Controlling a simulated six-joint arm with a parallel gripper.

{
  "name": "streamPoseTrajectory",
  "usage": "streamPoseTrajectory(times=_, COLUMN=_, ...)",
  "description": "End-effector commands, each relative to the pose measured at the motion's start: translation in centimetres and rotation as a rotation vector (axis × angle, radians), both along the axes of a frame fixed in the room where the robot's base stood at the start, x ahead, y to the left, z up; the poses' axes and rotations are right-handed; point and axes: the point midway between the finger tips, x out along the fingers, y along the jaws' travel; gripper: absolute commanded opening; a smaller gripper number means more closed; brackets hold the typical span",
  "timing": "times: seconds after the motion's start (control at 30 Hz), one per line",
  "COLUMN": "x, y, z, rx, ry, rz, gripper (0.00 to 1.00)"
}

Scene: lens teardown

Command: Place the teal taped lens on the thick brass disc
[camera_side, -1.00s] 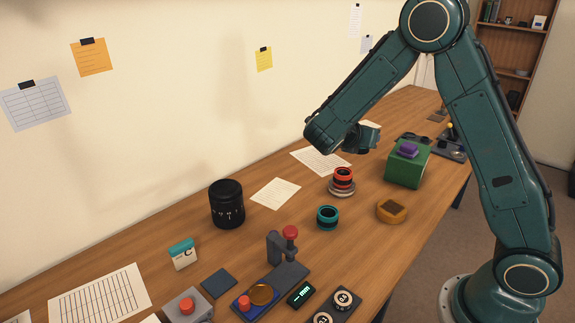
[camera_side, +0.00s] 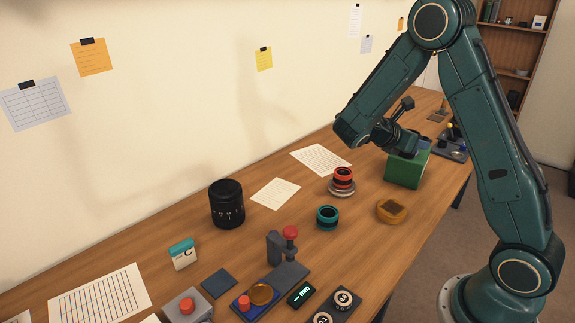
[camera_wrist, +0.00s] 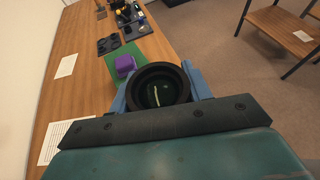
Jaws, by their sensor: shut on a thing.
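The teal taped lens (camera_side: 327,218), a short dark cylinder with teal bands, stands upright on the table in the side view, apart from my gripper. A flat brass-coloured disc (camera_side: 261,294) lies on the blue pad of a small press at the front; I cannot tell how thick it is. My gripper (camera_side: 424,147) is over the green box (camera_side: 404,170) at the right. In the wrist view its blue fingers are shut on a black-rimmed round piece (camera_wrist: 137,92) with dark glass inside. The fingers hide its sides.
A red-banded lens (camera_side: 343,174) stands on a pale disc. An amber round holder (camera_side: 391,211), a black lens barrel (camera_side: 227,204) and a red-knobbed press (camera_side: 290,232) stand around the teal lens. Table lies bare between them.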

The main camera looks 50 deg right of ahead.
Motion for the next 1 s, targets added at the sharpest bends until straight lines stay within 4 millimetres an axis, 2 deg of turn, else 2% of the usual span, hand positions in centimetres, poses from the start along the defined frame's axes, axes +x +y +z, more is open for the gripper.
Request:
streamPoseTrajectory(times=0.7, x=0.0, y=0.0, z=-11.2, rx=0.001, ry=0.005, rz=0.0, gripper=0.22)
streamPoseTrajectory(times=1.0, x=0.0, y=0.0, z=-14.0, rx=0.0, ry=0.001, rz=0.0, gripper=0.22)
